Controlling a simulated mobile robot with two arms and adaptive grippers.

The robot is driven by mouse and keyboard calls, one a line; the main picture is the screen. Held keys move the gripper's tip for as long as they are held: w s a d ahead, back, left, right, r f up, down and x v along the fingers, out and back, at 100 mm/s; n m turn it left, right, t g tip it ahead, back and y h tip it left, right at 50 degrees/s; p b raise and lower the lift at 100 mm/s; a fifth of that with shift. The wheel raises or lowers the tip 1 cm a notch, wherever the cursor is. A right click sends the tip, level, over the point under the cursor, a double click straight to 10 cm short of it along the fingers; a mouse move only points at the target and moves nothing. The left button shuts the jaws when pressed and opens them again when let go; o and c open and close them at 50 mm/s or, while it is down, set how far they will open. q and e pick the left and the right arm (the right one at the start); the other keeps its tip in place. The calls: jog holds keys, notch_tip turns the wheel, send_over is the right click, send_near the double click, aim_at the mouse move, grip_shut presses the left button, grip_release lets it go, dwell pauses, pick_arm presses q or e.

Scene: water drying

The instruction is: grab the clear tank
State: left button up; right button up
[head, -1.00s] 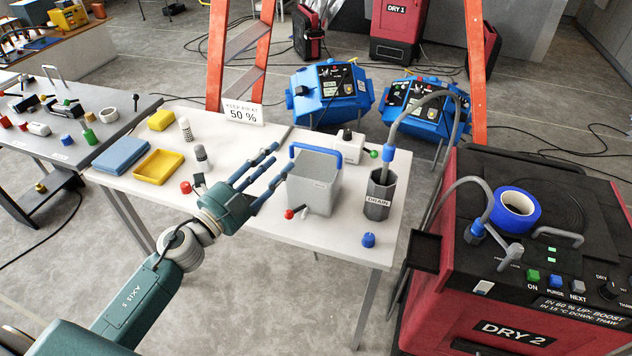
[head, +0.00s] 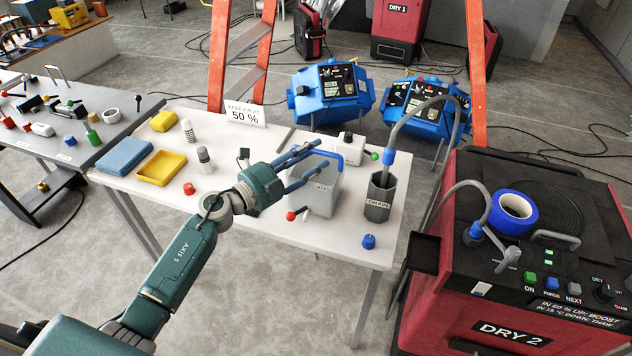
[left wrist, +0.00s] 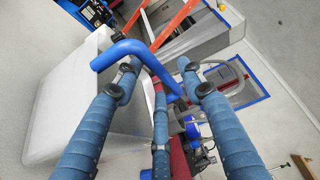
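The clear tank (head: 318,198) is a pale, see-through box with a blue handle (head: 326,153). It stands upright on the white table and also shows in the left wrist view (left wrist: 68,100), with its handle (left wrist: 135,50) crossing between my fingers. My left gripper (head: 309,165) is at the tank's upper left, by the handle. Its three blue fingers are spread apart in the left wrist view (left wrist: 160,85), and no grip on the handle shows. The fingers partly cover the tank in the head view. My right gripper is out of view.
On the white table (head: 240,260), a grey drain cup (head: 379,199) with a hose stands right of the tank. A red-knobbed valve (head: 291,215) and blue knob (head: 368,241) lie in front. A white canister (head: 350,147) is behind. The red DRY 2 machine (head: 480,300) stands at right.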

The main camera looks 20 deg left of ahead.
pick_arm(q)
jog(key=shift+x, duration=0.95)
jog(key=shift+s, duration=0.1)
jog(key=shift+c, duration=0.7)
grip_shut()
jog(key=shift+a+r, duration=0.1)
jog(key=shift+r, duration=0.25)
jog(key=shift+f, duration=0.1)
